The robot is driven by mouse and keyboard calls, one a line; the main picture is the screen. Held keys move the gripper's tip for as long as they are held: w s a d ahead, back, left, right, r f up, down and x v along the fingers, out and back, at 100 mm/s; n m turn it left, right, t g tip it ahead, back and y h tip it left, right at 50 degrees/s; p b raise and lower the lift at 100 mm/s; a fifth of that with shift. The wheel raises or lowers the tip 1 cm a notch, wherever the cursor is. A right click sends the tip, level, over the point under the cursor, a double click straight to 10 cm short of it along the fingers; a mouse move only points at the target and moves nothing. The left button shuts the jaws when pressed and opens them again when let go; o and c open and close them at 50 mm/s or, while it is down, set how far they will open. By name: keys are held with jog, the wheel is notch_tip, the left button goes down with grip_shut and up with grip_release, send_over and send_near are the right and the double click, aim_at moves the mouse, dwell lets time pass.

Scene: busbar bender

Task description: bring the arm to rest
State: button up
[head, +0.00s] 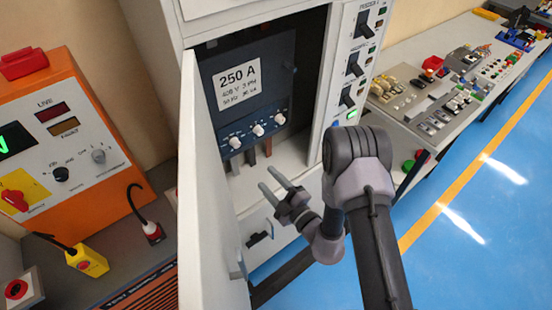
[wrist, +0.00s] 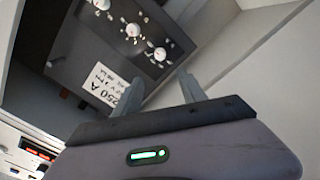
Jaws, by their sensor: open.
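My gripper (head: 275,186) is open and empty in front of the open cabinet (head: 296,174), with its two fingers apart and pointing up and left toward the inside. In the wrist view its fingers (wrist: 160,98) stand apart with nothing between them. My arm is bent and reaches in from the lower right of the head view. Inside the cabinet hangs a dark breaker unit (head: 247,92) with a white 250 A label and several white knobs. It also fills the upper left of the wrist view (wrist: 100,42). The fingers look apart from it.
The cabinet door (head: 213,190) stands open just left of my gripper. An orange test box (head: 95,130) with clipped leads is at the left. Switches (head: 355,62) line the cabinet's right panel. A bench (head: 425,105) with controls runs along the right; the blue floor (head: 480,200) is clear.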

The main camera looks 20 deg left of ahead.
jog(key=s+a+r+n+g+y+b, duration=0.25)
jog(key=r+n+g, duration=0.2)
jog(key=n, duration=0.25)
jog(key=s+a+r+n+g+y+b, duration=0.1)
jog(key=s+r+n+g+y+b, duration=0.2)
jog(key=r+n, duration=0.35)
jog(key=s+d+r+n+g+h+b, duration=0.2)
jog(key=s+d+n+g+h+b, duration=0.3)
jog(key=s+n, duration=0.65)
jog(key=s+d+f+n+h+b, duration=0.45)
jog(key=d+n+h+b, duration=0.2)
jog(key=d+n, duration=0.35)
jog(key=d+f+n+t+h+b, duration=0.2)
jog(key=d+n+t+h+b, duration=0.2)
jog(key=d+n, duration=0.7)
jog(key=w+d+t+h, duration=0.1)
jog(key=d+t+h, duration=0.1)
jog(key=d+t, duration=0.1)
jog(key=shift+f+b, duration=0.15)
jog(key=shift+b, duration=0.25)
jog(key=shift+s+t, duration=0.1)
jog(key=shift+t, duration=0.15)
